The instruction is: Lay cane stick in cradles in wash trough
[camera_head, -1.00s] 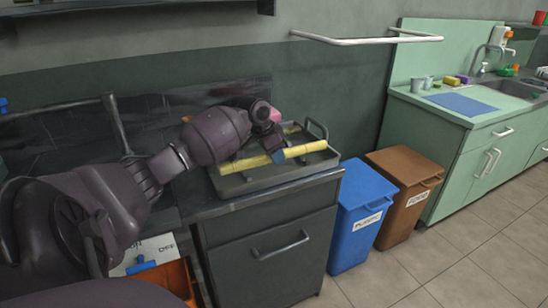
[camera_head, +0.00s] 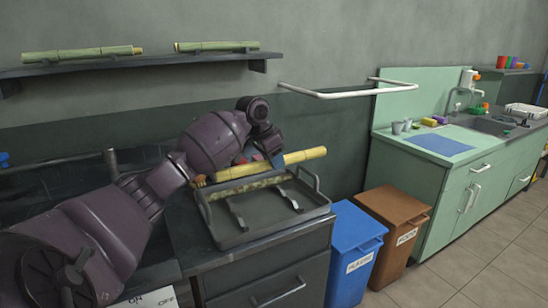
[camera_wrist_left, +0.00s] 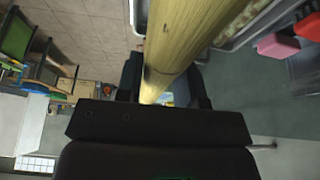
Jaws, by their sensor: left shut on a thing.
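The yellow cane stick (camera_head: 305,155) is held in my left gripper (camera_head: 276,161), slightly tilted, over the back part of the wash trough (camera_head: 230,241). The stick also fills the upper middle of the left wrist view (camera_wrist_left: 178,45), between the dark fingers. The grey trough stands on the counter, with two dark cradles (camera_head: 236,211) showing inside it. A mottled yellow-green length (camera_head: 252,184) lies below the stick along the trough's back; I cannot tell whether it is another stick. My arm hides part of the trough's left back. My right gripper is not in view.
Two green cane sticks (camera_head: 82,53) lie on the wall shelf. A blue bin (camera_head: 356,240) and a brown bin (camera_head: 396,218) stand right of the counter. A white wall rail (camera_head: 345,94) is above them. Pink and red blocks (camera_wrist_left: 277,45) show in the left wrist view.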

